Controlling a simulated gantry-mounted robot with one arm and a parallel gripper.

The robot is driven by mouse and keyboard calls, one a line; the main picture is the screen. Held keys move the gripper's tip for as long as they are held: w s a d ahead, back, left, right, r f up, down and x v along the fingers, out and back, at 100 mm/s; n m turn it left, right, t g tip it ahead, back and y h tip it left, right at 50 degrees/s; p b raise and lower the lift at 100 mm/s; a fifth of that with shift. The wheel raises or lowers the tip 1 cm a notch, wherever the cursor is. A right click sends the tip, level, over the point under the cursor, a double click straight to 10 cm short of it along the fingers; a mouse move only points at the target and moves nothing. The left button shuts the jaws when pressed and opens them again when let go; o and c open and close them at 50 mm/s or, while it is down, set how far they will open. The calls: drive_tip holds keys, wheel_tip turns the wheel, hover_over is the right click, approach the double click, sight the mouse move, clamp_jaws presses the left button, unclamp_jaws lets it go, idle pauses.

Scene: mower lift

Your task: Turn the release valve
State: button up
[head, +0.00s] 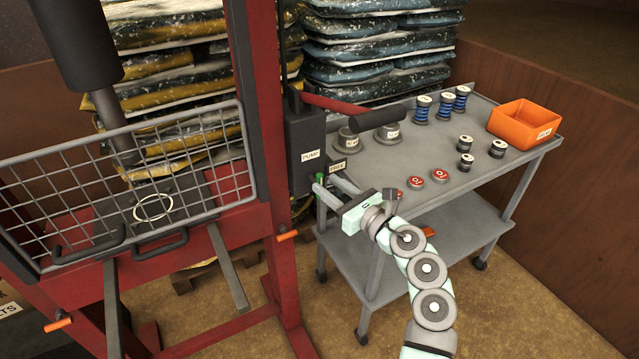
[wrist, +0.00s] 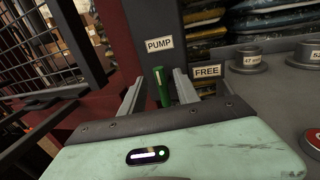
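The release valve shows as a green handle (wrist: 162,88) below the PUMP label in the wrist view. In the head view only a small green part (head: 320,178) shows at the base of the dark pump box (head: 306,150). My gripper (head: 324,182) reaches toward it from the right. In the wrist view the two grey fingers of my gripper (wrist: 161,80) are apart, with the green handle in the gap between them. I cannot tell whether a finger touches it. The handle's lower end is hidden behind my gripper body.
The red press frame (head: 262,120) with its wire guard (head: 130,180) stands at left. A grey cart (head: 400,165) at right holds weights, blue springs (head: 423,108), red-topped discs (head: 440,176) and an orange bin (head: 524,120). The red pump lever (head: 335,103) extends above the cart. A FREE label (wrist: 208,71) is close by.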

sight(322, 181)
drive_tip(key=shift+b+x, duration=0.4)
drive_tip(key=shift+x, duration=1.55)
drive_tip(key=shift+c, duration=0.4)
clamp_jaws()
